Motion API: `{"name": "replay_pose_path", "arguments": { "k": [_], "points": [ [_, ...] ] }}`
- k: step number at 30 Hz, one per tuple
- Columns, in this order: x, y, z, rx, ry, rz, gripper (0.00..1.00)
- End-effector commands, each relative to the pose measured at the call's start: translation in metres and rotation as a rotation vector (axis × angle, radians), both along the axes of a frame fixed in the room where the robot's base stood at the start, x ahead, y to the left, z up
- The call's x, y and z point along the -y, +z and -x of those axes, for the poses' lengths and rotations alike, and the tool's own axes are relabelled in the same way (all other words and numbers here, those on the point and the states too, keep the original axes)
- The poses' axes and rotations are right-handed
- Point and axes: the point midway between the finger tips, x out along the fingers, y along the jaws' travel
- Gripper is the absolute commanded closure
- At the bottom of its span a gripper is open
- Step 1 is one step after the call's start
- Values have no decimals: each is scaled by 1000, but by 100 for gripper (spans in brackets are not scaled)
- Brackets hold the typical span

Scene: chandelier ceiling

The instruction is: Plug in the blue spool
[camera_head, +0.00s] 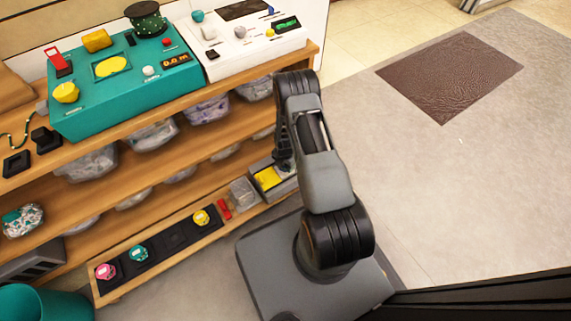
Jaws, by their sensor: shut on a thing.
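My gripper (284,166) is at the end of my arm, pointing down beside the right end of the lower shelves. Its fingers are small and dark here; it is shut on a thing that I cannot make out. Below and left of it is a grey box with a yellow top (268,178). A low tray (187,253) holds a pink spool (105,271), a teal-blue spool (138,252) and a yellow spool (202,217), with dark empty slots between the teal-blue and yellow ones. I see no other clearly blue spool.
A teal console (125,97) with yellow knobs and a dark spool (146,19) stands on the top shelf, beside a white console (250,47). Bagged bins fill the shelves below. A teal bin (35,305) stands lower left. The floor at right is clear around a brown mat (450,75).

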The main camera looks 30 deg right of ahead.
Motion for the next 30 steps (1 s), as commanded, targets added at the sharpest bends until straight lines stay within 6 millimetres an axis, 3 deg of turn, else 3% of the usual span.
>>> {"name": "replay_pose_path", "arguments": {
  "k": [19,20,30],
  "points": [
    [0,-6,0,0,0,0,69],
    [0,-6,0,0,0,0,42],
    [0,-6,0,0,0,0,14]
  ]
}}
